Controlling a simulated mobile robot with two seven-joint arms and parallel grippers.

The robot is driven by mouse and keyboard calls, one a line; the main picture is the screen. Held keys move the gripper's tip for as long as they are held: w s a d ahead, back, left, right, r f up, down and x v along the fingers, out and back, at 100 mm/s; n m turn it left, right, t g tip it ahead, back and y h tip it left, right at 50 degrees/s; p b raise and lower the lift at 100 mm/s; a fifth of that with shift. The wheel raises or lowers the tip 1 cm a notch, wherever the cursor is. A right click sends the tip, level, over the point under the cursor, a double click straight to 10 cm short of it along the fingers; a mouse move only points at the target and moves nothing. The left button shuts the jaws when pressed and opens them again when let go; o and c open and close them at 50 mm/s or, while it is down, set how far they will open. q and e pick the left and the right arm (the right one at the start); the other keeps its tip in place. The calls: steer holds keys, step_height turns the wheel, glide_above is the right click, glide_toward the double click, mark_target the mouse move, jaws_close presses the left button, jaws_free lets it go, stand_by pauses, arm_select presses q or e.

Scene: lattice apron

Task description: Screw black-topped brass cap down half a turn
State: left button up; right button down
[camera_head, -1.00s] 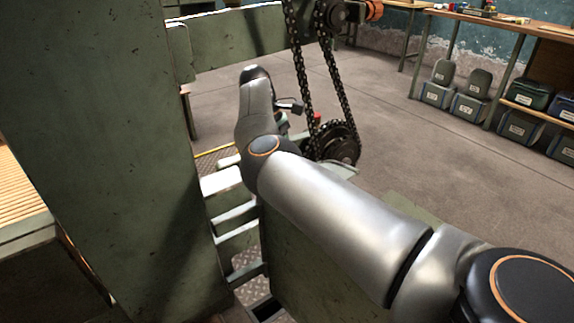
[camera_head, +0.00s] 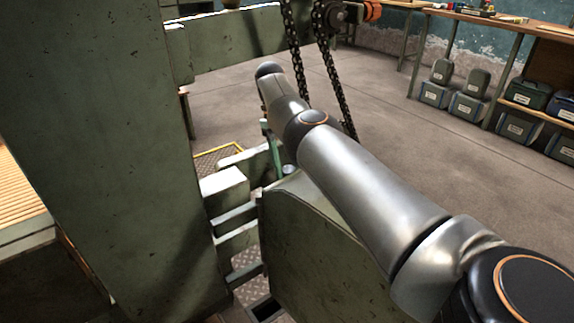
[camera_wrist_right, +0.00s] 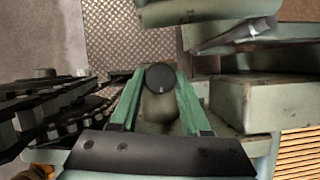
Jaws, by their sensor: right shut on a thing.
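The black-topped cap (camera_wrist_right: 160,77) shows from above in the right wrist view as a round black disc with a small pale mark. My right gripper (camera_wrist_right: 158,82) has its two green fingers closed in on either side of the cap and is shut on it. The brass part of the cap is hidden below the black top. In the head view my right arm comes in from the lower right and covers most of the working spot, and the cap cannot be made out there. My left gripper is in neither current view.
A black chain (camera_head: 306,75) hangs close beside my right arm, and a chain (camera_wrist_right: 55,105) runs left of the gripper. A large green machine panel (camera_head: 100,130) fills the left. Green blocks (camera_wrist_right: 255,106) stand right of the fingers. Open floor (camera_head: 440,190) lies to the right.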

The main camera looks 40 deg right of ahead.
stand_by(0.3)
steer(key=shift+c, duration=1.9)
jaws_free()
